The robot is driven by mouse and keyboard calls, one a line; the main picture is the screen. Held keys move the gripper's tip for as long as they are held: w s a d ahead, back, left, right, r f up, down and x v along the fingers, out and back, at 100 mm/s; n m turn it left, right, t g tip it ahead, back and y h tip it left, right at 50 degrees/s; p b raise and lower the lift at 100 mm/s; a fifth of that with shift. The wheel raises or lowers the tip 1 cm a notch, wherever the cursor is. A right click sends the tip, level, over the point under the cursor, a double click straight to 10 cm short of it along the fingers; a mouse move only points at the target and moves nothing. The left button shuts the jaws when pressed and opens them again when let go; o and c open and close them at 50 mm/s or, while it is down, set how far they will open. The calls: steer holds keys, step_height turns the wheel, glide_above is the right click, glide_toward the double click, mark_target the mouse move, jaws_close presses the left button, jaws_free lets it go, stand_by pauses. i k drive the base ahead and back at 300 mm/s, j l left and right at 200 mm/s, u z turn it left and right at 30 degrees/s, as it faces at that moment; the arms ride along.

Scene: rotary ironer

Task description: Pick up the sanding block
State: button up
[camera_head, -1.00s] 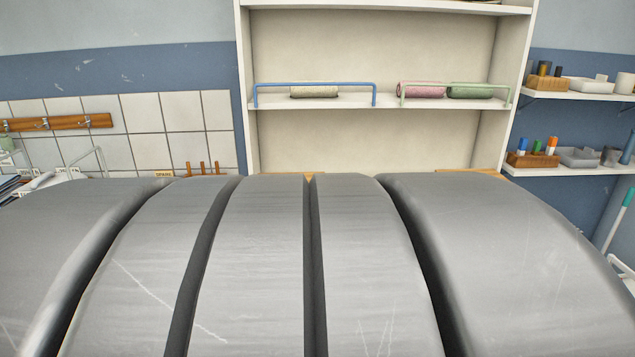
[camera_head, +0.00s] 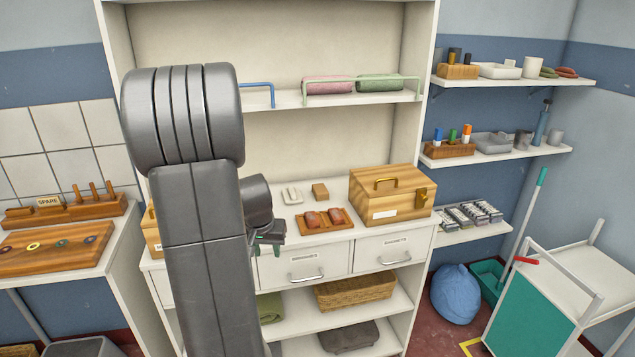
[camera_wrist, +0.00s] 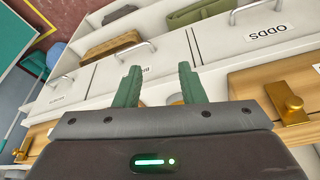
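A small brown block (camera_head: 320,191), possibly the sanding block, lies on the cabinet counter behind a wooden tray (camera_head: 345,226) with two reddish-brown pieces on it. I cannot tell for sure which piece is the sanding block. My gripper (camera_head: 272,240) is in front of the counter, left of the tray and partly hidden by my arm. In the wrist view my gripper (camera_wrist: 160,82) has its two green fingers apart. Brownish bits show low between and beside the fingers, too covered to identify. Nothing is visibly held.
A white piece (camera_head: 292,195) lies left of the block. A wooden box with a brass latch (camera_head: 390,197) stands right of the tray. A shelf with rolls (camera_head: 330,86) hangs above. Drawers (camera_head: 306,266) and a basket (camera_head: 355,291) are below. A trolley (camera_head: 545,300) stands at right.

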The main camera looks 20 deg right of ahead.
mark_target(320, 192)
steer(key=i+l+u, duration=0.1)
steer(key=l, duration=0.3)
steer(key=i+l+u, duration=0.1)
steer(key=i+l, duration=0.15)
steer(key=l, duration=0.15)
steer(key=i+l+u, duration=0.1)
steer(key=l, duration=0.3)
steer(key=i+l+u, duration=0.1)
steer(key=l, duration=0.3)
steer(key=i+l+u, duration=0.1)
steer(key=l, duration=0.35)
steer(key=i+l+u, duration=0.1)
steer(key=i+l, duration=0.15)
steer(key=l, duration=0.2)
